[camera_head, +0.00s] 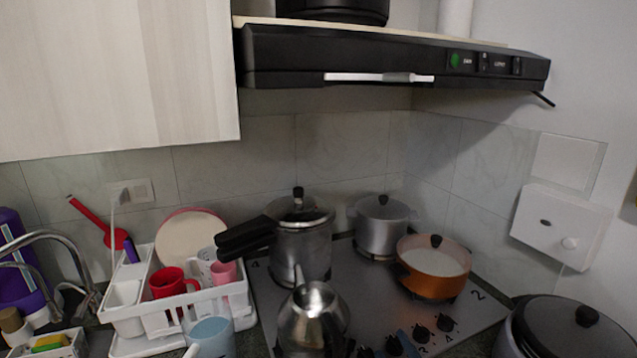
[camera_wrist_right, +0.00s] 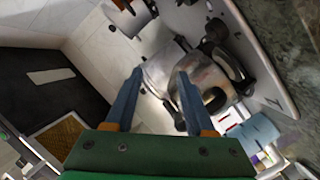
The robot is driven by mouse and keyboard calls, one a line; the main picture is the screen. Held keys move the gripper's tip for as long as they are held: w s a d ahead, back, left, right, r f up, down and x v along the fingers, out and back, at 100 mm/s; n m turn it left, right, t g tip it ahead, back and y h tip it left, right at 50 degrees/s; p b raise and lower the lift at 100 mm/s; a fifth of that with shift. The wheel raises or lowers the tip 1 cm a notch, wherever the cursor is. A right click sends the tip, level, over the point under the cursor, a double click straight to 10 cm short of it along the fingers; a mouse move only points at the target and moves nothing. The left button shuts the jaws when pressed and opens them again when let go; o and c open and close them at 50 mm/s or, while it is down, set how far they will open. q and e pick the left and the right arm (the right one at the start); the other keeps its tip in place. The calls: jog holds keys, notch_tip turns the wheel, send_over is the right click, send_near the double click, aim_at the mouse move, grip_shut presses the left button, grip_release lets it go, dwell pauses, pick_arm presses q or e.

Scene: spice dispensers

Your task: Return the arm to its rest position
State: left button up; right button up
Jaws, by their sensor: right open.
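My right gripper (camera_wrist_right: 160,73) shows in the right wrist view with its two blue fingers apart and nothing between them. A metal pot with a black handle (camera_wrist_right: 212,85) lies beyond the fingertips in that view; I cannot tell the exact distance. In the head view, small bluish parts show at the bottom edge near the stove knobs, and I cannot tell clearly whether they are my fingertips. My left gripper is in neither view.
The stove (camera_head: 462,318) bears a pressure cooker (camera_head: 300,245), a grey pot (camera_head: 382,228), an orange pan (camera_head: 434,275) and a kettle (camera_head: 309,325). A white dish rack (camera_head: 127,318) with cups stands left. A dark lidded cooker (camera_head: 570,335) stands right. A range hood (camera_head: 390,65) hangs above.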

jog(key=s+d+f+m+g+h, duration=0.15)
jog(key=s+f+m+g, duration=0.35)
jog(key=s+f, duration=0.55)
jog(key=s+d+f+m+g, duration=0.2)
jog(key=s+f+m+g, duration=0.2)
jog(key=s+f+g, duration=0.65)
jog(key=s+f+t, duration=0.2)
jog(key=s+f, duration=0.1)
jog(key=f, duration=0.9)
jog(key=s+d+f+n+g, duration=0.1)
jog(key=s+d+f, duration=0.1)
jog(key=s+f, duration=0.9)
jog(key=shift+s+d, duration=0.2)
jog(key=shift+s, duration=0.75)
